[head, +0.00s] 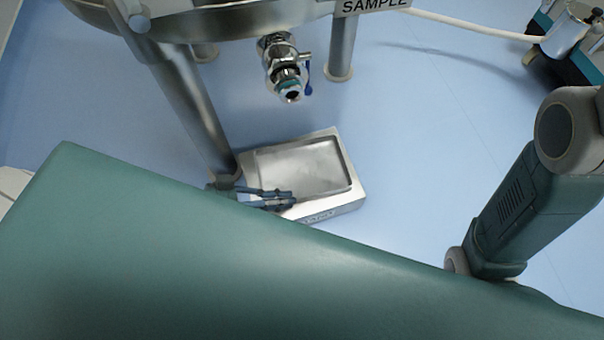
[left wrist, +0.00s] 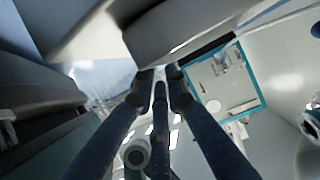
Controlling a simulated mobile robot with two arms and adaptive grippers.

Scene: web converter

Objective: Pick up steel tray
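The near edge of the tray is partly covered by the fingers. My right gripper is not in view.
The vessel's valve (head: 284,72) hangs just behind and above the tray. A thick steel leg (head: 192,110) stands close to its left, and another leg (head: 341,48) stands behind. The blue floor (head: 430,130) to the right is clear up to my arm link.

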